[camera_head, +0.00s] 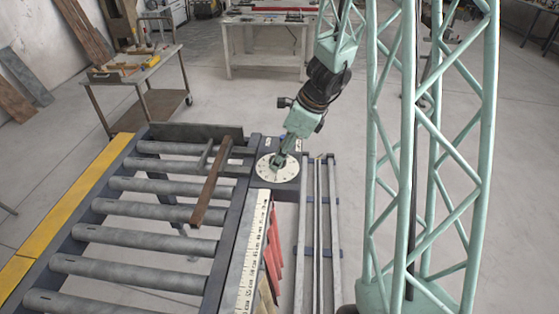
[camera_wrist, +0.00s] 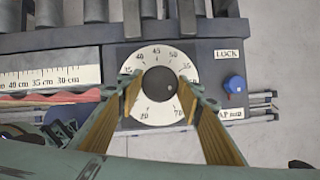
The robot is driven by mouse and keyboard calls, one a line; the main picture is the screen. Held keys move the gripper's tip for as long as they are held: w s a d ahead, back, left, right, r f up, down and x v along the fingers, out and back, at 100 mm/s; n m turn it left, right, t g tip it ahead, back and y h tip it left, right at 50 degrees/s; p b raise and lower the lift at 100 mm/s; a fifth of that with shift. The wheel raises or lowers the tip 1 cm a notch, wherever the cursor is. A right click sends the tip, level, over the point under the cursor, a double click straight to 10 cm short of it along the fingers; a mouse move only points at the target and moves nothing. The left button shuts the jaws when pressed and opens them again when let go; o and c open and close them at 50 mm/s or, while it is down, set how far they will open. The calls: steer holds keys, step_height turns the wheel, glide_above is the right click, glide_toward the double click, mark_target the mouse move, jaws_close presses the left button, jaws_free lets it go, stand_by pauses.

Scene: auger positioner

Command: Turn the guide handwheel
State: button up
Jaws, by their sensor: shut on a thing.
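The guide handwheel (camera_wrist: 160,84) is a dark round knob at the centre of a white dial plate (camera_wrist: 143,57) with black numbers, seen from above in the wrist view. My gripper (camera_wrist: 167,88) has one finger on each side of the knob and is shut on it. In the head view the dial plate (camera_head: 265,172) sits on the dark housing at the far right corner of the roller table. My gripper (camera_head: 280,158) comes down onto it from above and hides most of the knob there.
A blue knob (camera_wrist: 234,84) marked LOCK stands right of the dial. A ruler strip (camera_head: 250,245) runs along the roller table (camera_head: 150,210). A brown bar (camera_head: 211,182) lies across the rollers. Rails (camera_head: 318,215) run along the right side. A tool cart (camera_head: 140,75) stands behind.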

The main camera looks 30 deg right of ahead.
steer(key=m+b, duration=0.1)
steer(key=m+h, duration=0.1)
steer(key=m, duration=0.1)
steer(key=shift+s+a+f+m+t+b, duration=0.1)
steer(key=shift+a+f+m+t+b, duration=0.1)
steer(key=shift+m+t+b, duration=0.15)
steer(key=shift+r+m+h+b, duration=0.15)
steer(key=shift+m+h+b, duration=0.45)
steer(key=shift+m, duration=0.85)
steer(key=o, duration=0.9)
steer(key=shift+c, duration=0.2)
steer(key=shift+r+t, duration=0.25)
steer(key=v, duration=1.1)
steer(key=shift+r, duration=0.25)
steer(key=shift+s, duration=0.1)
steer(key=shift+a, duration=0.1)
